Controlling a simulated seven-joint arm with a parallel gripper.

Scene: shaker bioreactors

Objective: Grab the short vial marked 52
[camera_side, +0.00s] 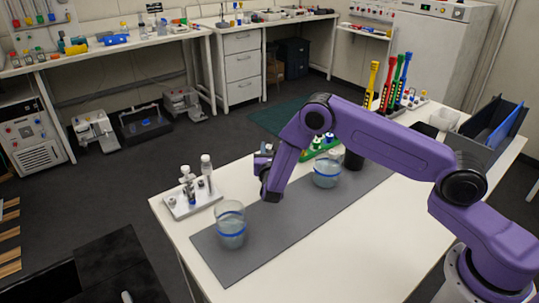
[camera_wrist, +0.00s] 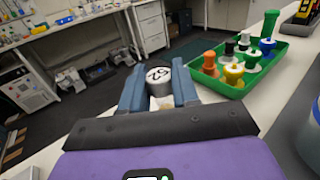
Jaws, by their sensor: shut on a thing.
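The short vial (camera_wrist: 159,76) shows in the wrist view with a round grey-white cap marked 52, facing the camera. My gripper (camera_wrist: 157,84) has its two blue fingers closed on either side of this vial. The lower part of the vial is hidden behind the gripper body, so I cannot tell whether it touches the table. In the side view my gripper (camera_side: 262,153) is small and partly behind my arm, near the table's back edge, left of the green tray (camera_side: 320,147). The vial cannot be made out clearly there.
The green tray (camera_wrist: 236,86) holds several coloured vials, right of my gripper. A white rack (camera_side: 190,203) with vials stands at the table's left. Two beakers with blue bands, one left (camera_side: 230,228) and one nearer the middle (camera_side: 326,174), stand on the grey mat (camera_side: 270,240).

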